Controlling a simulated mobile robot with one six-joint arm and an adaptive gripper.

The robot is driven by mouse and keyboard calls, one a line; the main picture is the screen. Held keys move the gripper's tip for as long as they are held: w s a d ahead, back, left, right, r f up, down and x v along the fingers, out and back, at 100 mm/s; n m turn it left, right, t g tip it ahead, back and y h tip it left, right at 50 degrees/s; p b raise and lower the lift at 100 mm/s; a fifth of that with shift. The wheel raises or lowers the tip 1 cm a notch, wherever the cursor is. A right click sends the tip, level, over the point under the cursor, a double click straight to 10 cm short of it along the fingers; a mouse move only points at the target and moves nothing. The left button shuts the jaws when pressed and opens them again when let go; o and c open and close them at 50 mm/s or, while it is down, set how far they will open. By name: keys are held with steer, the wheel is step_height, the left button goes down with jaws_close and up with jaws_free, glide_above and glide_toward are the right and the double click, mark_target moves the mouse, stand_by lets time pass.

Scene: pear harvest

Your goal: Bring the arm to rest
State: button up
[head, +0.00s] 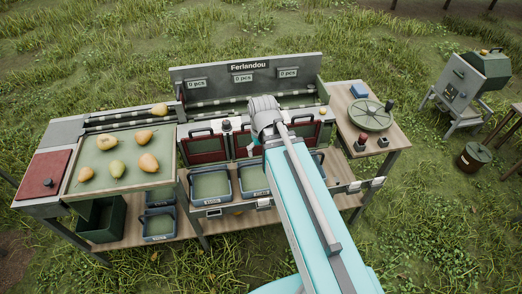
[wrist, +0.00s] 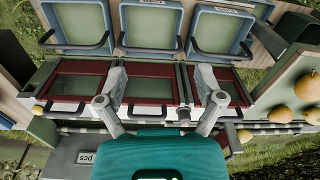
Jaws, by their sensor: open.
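My gripper (wrist: 161,80) is open in the wrist view, its two grey fingers spread wide with nothing between them. It hangs over the red-framed hatches (wrist: 150,88) in the middle of the sorting bench. In the head view my teal arm reaches from the bottom edge up to the bench's middle, and its wrist hides most of the gripper. Several yellow-green pears (head: 117,168) lie apart on the green tray (head: 98,188) at the left, away from the gripper. They also show at the right edge of the wrist view (wrist: 308,86).
Blue-rimmed bins (head: 210,187) stand below the hatches. Another pear (head: 160,109) lies on the rail behind the tray. The back panel (head: 305,66) reads "Ferlandou", with displays showing "0 pcs". A round green scale (head: 370,116) stands at the right. A machine (head: 462,85) stands apart on the grass.

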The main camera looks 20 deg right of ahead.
stand_by(0.3)
steer(key=shift+s+d+m, duration=0.2)
steer(key=shift+s+m, duration=0.2)
steer(key=shift+s, duration=0.75)
